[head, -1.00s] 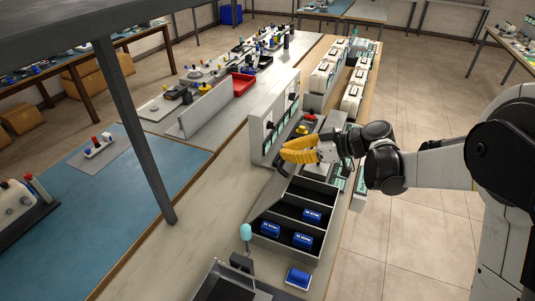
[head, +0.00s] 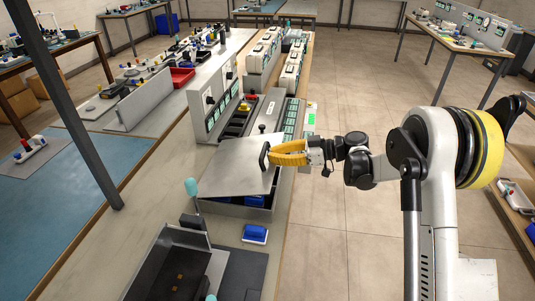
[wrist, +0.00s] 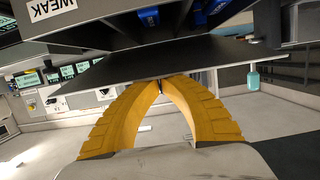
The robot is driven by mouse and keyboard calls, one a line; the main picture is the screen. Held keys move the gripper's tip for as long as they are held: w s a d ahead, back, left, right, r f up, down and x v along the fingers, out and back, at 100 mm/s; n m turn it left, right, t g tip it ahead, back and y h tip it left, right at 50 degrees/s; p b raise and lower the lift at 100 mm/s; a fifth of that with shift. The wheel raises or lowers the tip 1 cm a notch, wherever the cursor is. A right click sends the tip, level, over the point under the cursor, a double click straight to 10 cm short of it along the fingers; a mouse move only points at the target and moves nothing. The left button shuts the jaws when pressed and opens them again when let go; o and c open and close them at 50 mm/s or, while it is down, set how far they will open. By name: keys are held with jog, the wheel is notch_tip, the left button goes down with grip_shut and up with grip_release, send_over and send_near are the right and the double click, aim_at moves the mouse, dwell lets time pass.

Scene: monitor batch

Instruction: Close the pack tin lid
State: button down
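The pack tin (head: 238,209) stands on the bench in the head view, with blue packs (head: 255,199) showing inside along its front right. Its flat grey lid (head: 228,165) is tilted over the tin and hides most of the inside; a gap remains along the front and right. A black handle (head: 264,155) stands on the lid's right part. My gripper (head: 272,154) has its yellow fingers at the handle. In the wrist view, the fingertips (wrist: 160,81) come together against the edge of the dark lid panel (wrist: 185,58). Whether they grip the handle is hidden.
A blue pack (head: 255,232) lies on the bench in front of the tin. An open dark case (head: 172,265) is at the front. A grey panel unit (head: 215,100) stands behind.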

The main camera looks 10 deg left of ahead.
jog(key=shift+d+f+b, duration=0.25)
jog(key=shift+f+b, duration=0.05)
jog(key=shift+f, duration=0.5)
jog(key=shift+d+f+b, duration=0.2)
jog(key=shift+f+b, duration=0.05)
jog(key=shift+f, duration=0.55)
